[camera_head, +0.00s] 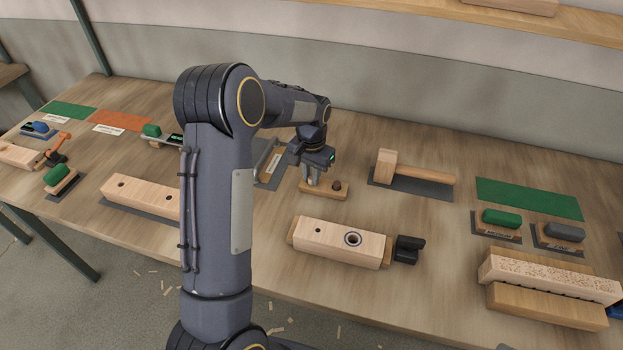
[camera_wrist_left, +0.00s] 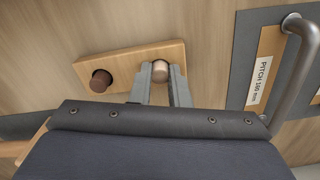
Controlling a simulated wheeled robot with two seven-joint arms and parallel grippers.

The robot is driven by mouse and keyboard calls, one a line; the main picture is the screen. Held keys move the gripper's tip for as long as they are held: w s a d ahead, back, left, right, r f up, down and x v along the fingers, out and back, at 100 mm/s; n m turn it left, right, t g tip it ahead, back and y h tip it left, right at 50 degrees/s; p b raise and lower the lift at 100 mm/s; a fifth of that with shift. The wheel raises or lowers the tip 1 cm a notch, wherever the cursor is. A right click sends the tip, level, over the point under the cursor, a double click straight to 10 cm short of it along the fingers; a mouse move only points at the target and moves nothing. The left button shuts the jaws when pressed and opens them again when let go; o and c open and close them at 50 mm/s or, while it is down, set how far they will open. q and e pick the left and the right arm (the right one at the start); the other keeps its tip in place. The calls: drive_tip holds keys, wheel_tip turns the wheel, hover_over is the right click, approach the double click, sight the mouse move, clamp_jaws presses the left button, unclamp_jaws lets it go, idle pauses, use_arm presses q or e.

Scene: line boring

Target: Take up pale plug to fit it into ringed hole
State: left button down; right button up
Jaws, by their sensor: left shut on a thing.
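The pale plug (camera_wrist_left: 160,70) shows between the fingertips of my left gripper (camera_wrist_left: 161,80) in the left wrist view. The gripper is shut on it, over a small wooden stand (camera_wrist_left: 128,60). I cannot tell whether the plug still sits in the stand. A dark brown plug (camera_wrist_left: 101,80) stands at the other end; it also shows in the head view (camera_head: 336,185). In the head view my left gripper (camera_head: 311,180) points down at the stand and hides the pale plug. The ringed hole (camera_head: 352,239) is in the top of a pale wooden block (camera_head: 330,243), nearer the front edge. My right gripper is not in view.
A black clamp-like part (camera_head: 408,249) is at the block's right end. A mallet (camera_head: 415,173) lies to the right of the stand. A grey handle (camera_wrist_left: 308,60) on a labelled dark mat is close to my left gripper. My left arm hides part of the bench.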

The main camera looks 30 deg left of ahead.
use_arm(q)
drive_tip(key=shift+r, duration=0.55)
wheel_tip(320, 180, up, 2)
drive_tip(key=shift+s+d+r, duration=0.1)
drive_tip(key=shift+r, duration=0.15)
drive_tip(key=s+d+r+b, duration=0.3)
drive_tip(key=s+d+r, duration=0.4)
drive_tip(key=s+r, duration=0.2)
drive_tip(key=shift+s+d+r, duration=0.2)
drive_tip(key=shift+s+d, duration=0.2)
drive_tip(key=shift+s, duration=0.8)
